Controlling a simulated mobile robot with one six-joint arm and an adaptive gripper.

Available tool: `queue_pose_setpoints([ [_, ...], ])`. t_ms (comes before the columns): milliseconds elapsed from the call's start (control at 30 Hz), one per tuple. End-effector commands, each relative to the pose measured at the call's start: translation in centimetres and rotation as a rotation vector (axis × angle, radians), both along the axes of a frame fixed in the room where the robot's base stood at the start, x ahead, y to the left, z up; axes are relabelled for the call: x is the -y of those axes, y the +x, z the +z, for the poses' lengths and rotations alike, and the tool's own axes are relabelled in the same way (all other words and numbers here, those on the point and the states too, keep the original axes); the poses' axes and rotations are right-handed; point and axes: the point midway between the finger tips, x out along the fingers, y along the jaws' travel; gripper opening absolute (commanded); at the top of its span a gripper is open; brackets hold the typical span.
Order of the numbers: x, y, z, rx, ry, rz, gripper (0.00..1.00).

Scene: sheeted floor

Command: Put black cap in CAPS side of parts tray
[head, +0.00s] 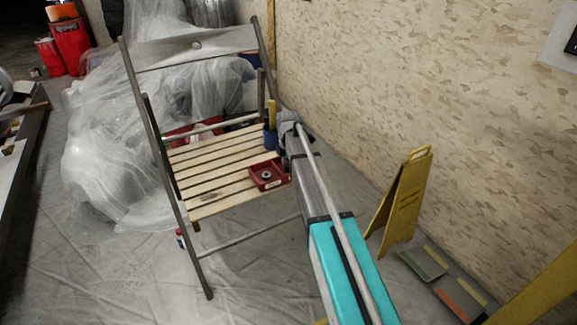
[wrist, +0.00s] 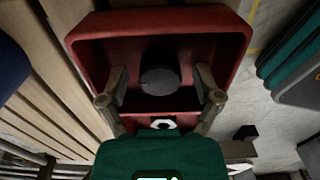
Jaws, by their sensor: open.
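The black cap (wrist: 159,76) is a dark, short cylinder inside the red parts tray (wrist: 238,52) in the wrist view. In the head view, the tray (head: 282,180) sits on the slatted chair seat with a dark round thing inside it. My gripper (wrist: 161,88) is open, with one finger on each side of the cap and gaps between. I cannot tell whether the cap rests on the tray floor. A pale label shows on the tray's front in the head view, too small to read. The fingers are hard to make out in the head view.
The folding chair (head: 213,165) stands on the sheeted floor. A blue cup (head: 270,139) holding something yellow stands just behind the tray. A yellow floor sign (head: 404,200) stands to the right near the wall. Plastic-draped things (head: 110,150) fill the back left.

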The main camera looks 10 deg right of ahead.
Motion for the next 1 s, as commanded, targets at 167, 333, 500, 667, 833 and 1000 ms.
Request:
queue_pose_setpoints([
  [167, 0.0, 0.0, 0.1, 0.000, 0.000, 0.000, 0.83],
  [333, 0.0, 0.0, 0.7, 0.000, 0.000, 0.000, 0.83],
  [500, 0.0, 0.0, 1.8, 0.000, 0.000, 0.000, 0.83],
  [667, 0.0, 0.0, 3.1, 0.000, 0.000, 0.000, 0.83],
  [833, 0.0, 0.0, 4.6, 0.000, 0.000, 0.000, 0.83],
  [1000, 0.0, 0.0, 6.0, 0.000, 0.000, 0.000, 0.83],
])
